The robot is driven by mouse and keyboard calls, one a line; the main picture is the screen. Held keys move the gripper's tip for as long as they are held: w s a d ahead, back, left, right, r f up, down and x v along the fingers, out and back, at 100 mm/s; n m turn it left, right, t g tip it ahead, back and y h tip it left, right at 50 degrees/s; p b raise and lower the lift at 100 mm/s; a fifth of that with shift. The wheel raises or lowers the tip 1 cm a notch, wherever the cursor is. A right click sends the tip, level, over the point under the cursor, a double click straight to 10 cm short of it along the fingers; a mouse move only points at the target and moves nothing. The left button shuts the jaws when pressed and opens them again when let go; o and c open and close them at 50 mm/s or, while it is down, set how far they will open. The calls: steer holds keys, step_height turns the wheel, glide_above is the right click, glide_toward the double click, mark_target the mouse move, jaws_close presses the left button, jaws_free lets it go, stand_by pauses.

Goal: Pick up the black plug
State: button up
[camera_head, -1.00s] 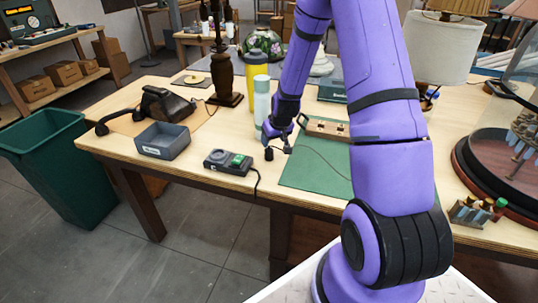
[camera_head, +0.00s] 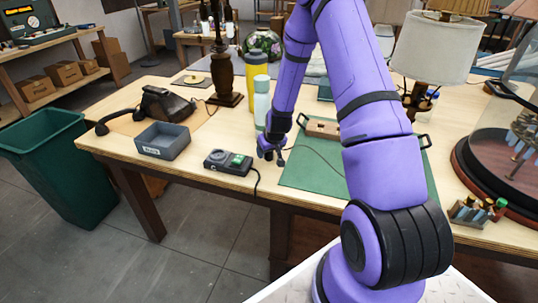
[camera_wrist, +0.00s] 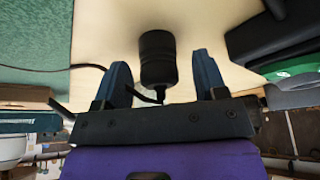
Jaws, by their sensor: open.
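The black plug (camera_wrist: 157,58) is a short dark cylinder on the pale tabletop, and in the wrist view it sits between my two blue fingers. My gripper (camera_wrist: 160,66) is open, with a finger on either side of the plug and a visible gap to each. A thin dark cord (camera_wrist: 88,67) runs near the plug from the mat side. In the head view my gripper (camera_head: 271,154) points down at the table beside the left edge of the green mat (camera_head: 305,175). There the plug is mostly hidden by the fingers and I cannot make it out clearly.
A grey bin (camera_head: 163,141) is further left, and a wooden-topped tray (camera_head: 322,128) is at the right.

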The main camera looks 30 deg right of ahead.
steer(key=c, duration=1)
steer(key=shift+r, duration=0.15)
